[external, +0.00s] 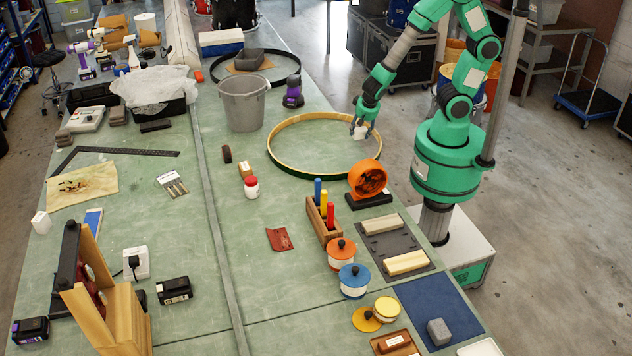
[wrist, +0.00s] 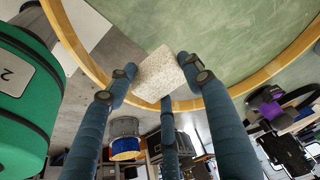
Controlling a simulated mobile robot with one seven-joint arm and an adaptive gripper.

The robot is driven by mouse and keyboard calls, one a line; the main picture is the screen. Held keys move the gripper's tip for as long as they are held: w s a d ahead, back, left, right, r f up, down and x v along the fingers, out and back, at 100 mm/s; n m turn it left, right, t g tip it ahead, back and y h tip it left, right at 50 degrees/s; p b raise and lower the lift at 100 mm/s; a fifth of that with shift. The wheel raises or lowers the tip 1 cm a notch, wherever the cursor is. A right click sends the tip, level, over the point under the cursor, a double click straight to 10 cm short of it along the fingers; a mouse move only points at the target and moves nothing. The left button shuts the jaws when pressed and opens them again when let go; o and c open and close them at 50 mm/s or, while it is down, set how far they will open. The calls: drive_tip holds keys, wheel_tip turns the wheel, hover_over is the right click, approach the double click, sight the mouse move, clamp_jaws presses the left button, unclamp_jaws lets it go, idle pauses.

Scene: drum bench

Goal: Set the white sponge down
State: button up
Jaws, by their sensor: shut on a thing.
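The white sponge (wrist: 160,74) is a pale, speckled block held between the fingertips of my gripper (wrist: 160,82) in the wrist view. In the external view my gripper (external: 363,128) is at the right edge of the green bench, by the far right rim of a large wooden drum hoop (external: 276,168). The sponge (external: 358,132) shows there as a small white patch among the fingers. My gripper is shut on the sponge. I cannot tell how high the sponge is above the bench or rim.
A grey bucket (external: 242,106) stands behind the hoop on the left. An orange round tool (external: 367,178) sits close in front of the hoop. A rack with coloured handles (external: 324,216) is further forward. The bench inside the hoop (external: 318,150) is clear.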

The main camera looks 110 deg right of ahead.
idle(0.3)
drive_tip(key=w+d, duration=0.2)
drive_tip(key=w, duration=0.2)
drive_tip(key=w+d+f, duration=0.1)
drive_tip(key=w+d, duration=0.1)
drive_tip(key=w, duration=0.3)
drive_tip(key=w+d, duration=0.3)
drive_tip(key=w, duration=0.2)
drive_tip(key=shift+w+f, duration=0.2)
drive_tip(key=shift+f, duration=0.05)
drive_tip(key=shift+f+b, duration=0.55)
drive_tip(key=shift+f, duration=1.2)
drive_tip(key=o, duration=0.9)
